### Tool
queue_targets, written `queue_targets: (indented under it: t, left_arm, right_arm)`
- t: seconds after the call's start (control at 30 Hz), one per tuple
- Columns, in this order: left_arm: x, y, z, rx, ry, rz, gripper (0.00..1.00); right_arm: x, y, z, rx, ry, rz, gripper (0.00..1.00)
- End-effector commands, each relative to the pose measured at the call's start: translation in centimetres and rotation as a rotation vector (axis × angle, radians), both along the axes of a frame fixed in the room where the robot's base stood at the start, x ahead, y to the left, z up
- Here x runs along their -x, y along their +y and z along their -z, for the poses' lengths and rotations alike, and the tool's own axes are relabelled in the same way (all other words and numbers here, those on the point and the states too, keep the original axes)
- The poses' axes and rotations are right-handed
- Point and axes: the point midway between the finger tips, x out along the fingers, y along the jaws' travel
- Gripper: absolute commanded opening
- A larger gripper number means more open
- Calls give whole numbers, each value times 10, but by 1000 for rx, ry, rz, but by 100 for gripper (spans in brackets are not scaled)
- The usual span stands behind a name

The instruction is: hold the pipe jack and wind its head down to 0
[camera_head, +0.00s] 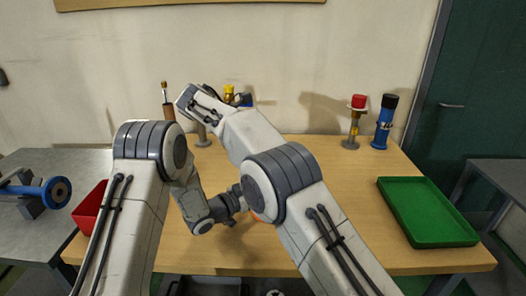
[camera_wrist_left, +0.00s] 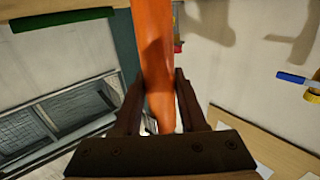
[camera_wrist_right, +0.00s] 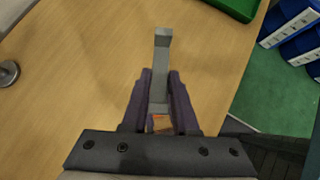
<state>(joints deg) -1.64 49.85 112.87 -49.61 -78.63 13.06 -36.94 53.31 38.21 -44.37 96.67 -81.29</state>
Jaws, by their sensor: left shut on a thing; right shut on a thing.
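The pipe jack shows as an orange body (camera_wrist_left: 153,60) between the fingers of my left gripper (camera_wrist_left: 158,100), which is shut on it. In the head view only a sliver of orange (camera_head: 258,218) shows beside my right arm's elbow, and my left gripper (camera_head: 232,202) is close to it. My right gripper (camera_wrist_right: 160,95) is shut on a grey L-shaped metal piece (camera_wrist_right: 162,60), seemingly part of the jack. A small orange patch (camera_wrist_right: 162,122) shows between its fingers. My arm hides the right gripper in the head view. The jack's head position and any scale cannot be read.
A green tray (camera_head: 428,236) lies at the table's right. A red-topped stand (camera_head: 354,122) and a blue cylinder (camera_head: 384,124) stand at the back right. A red bin (camera_head: 88,208) is at the left. Other items at the back are partly hidden by my arms. The centre-right tabletop (camera_head: 345,180) is clear.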

Motion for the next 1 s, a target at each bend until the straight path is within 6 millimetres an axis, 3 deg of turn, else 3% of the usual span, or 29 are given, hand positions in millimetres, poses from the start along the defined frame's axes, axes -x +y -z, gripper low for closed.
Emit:
queue_targets:
  t: [0.47,0.5,0.53,0.57,1.0]
  left_arm:
    - [0,0,0,-1,0,1,0]
    - [0,0,0,-1,1,1,0]
    - [0,0,0,-1,1,1,0]
    - [0,0,0,-1,1,1,0]
    - [0,0,0,0,0,1,0]
  right_arm:
    - [0,0,-3,-2,-5,33,0]
    - [0,0,-3,-2,-5,33,42]
    - [0,0,-3,-2,-5,33,54]
    - [0,0,-3,-2,-4,32,57]
    - [0,0,-1,-2,-2,30,57]
